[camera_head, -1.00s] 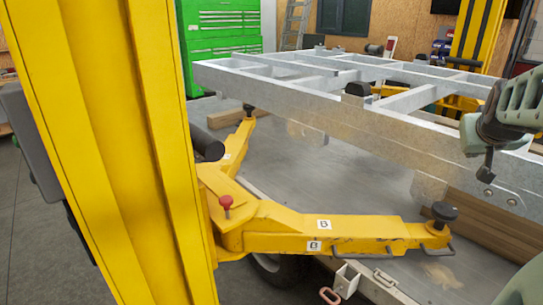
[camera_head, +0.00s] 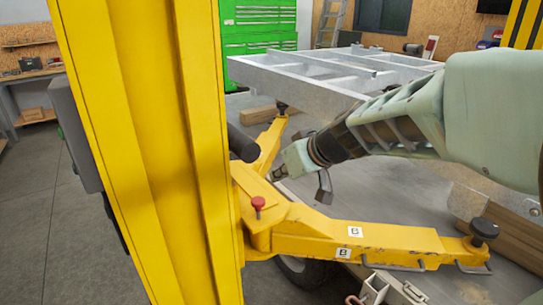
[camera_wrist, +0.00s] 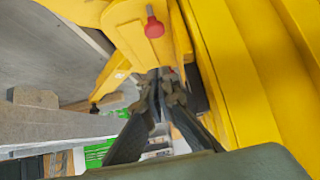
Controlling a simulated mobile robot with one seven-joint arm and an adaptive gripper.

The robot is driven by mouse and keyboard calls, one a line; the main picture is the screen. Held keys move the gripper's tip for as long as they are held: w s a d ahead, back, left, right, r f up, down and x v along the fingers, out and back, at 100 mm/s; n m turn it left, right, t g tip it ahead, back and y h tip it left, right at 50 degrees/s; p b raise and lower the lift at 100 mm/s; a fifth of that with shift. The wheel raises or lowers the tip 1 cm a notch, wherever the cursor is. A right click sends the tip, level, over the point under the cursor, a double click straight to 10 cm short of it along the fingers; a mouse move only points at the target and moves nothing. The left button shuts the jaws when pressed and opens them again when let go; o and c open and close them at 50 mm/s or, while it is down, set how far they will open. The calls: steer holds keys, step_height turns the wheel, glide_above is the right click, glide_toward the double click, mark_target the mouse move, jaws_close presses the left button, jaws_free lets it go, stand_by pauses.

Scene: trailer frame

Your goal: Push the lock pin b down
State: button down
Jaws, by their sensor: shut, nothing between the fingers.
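The lock pin b, a round red knob (camera_head: 258,203) on a short stem, stands upright on the pivot end of the yellow lift arm marked B (camera_head: 340,236). Its knob also shows at the top of the wrist view (camera_wrist: 154,27). My gripper (camera_head: 276,173) is shut and empty. In the head view it appears above and slightly right of the knob, apart from it. In the wrist view the dark fingers of my gripper (camera_wrist: 162,80) meet below the knob in the picture and do not touch it.
A thick yellow lift post (camera_head: 150,150) stands close on the left of the knob. A dark cylinder (camera_head: 241,143) sticks out from it near my gripper. The grey trailer frame (camera_head: 290,80) lies behind. A rubber pad (camera_head: 484,229) tops the lift arm's far end.

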glide_above(263, 206)
step_height(263, 206, down, 10)
steer(key=r, duration=0.1)
steer(key=shift+s+f+b, duration=0.1)
steer(key=shift+f+b, duration=0.5)
steer(key=shift+f, duration=0.35)
steer(key=shift+f, duration=0.1)
step_height(263, 206, down, 4)
steer(key=b, duration=0.5)
steer(key=shift+r, duration=0.25)
steer(key=shift+s, duration=0.1)
